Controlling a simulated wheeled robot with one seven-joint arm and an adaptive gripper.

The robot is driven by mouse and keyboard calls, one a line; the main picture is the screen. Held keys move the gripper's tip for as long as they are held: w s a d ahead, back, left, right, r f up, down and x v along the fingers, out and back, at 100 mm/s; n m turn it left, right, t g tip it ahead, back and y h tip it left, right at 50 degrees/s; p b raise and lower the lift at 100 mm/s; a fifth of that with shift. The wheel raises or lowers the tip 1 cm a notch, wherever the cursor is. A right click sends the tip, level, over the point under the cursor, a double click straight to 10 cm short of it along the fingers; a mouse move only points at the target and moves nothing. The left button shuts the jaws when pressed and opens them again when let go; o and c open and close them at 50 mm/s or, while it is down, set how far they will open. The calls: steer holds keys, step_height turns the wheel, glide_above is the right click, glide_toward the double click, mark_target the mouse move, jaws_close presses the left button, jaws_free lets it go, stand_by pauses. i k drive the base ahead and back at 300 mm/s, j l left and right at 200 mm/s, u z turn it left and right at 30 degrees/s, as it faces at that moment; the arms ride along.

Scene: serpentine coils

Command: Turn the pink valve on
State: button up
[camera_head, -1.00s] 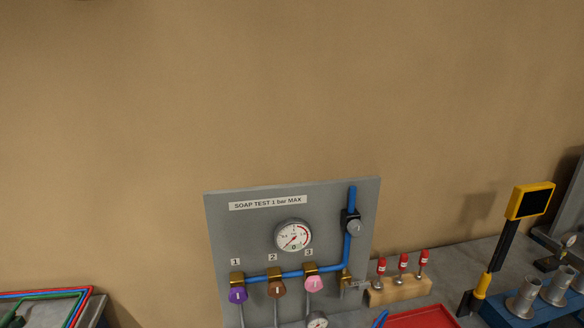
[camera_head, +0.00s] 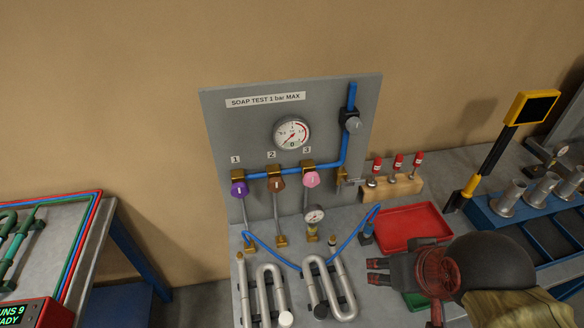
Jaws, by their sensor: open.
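The pink valve (camera_head: 311,179) is a small knob with a light mark, under the label 3 on the grey upright panel (camera_head: 225,120). A purple valve (camera_head: 239,188) and a brown valve (camera_head: 276,184) sit to its left under labels 1 and 2. A blue pipe links the three valves. My gripper (camera_head: 376,272) enters from the lower right. Its dark fingers are apart and empty, pointing left, below and to the right of the pink valve and clear of it.
A large gauge (camera_head: 292,133) is above the valves and a small gauge (camera_head: 315,215) below the pink one. Bent metal coils (camera_head: 325,285) stand in front of the panel. A red tray (camera_head: 410,226) and a wooden block (camera_head: 395,188) with red-topped pins are to the right.

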mark_target(310, 180)
steer(key=i+l+u, duration=0.1)
steer(key=l+u, duration=0.15)
steer(key=l, duration=1.05)
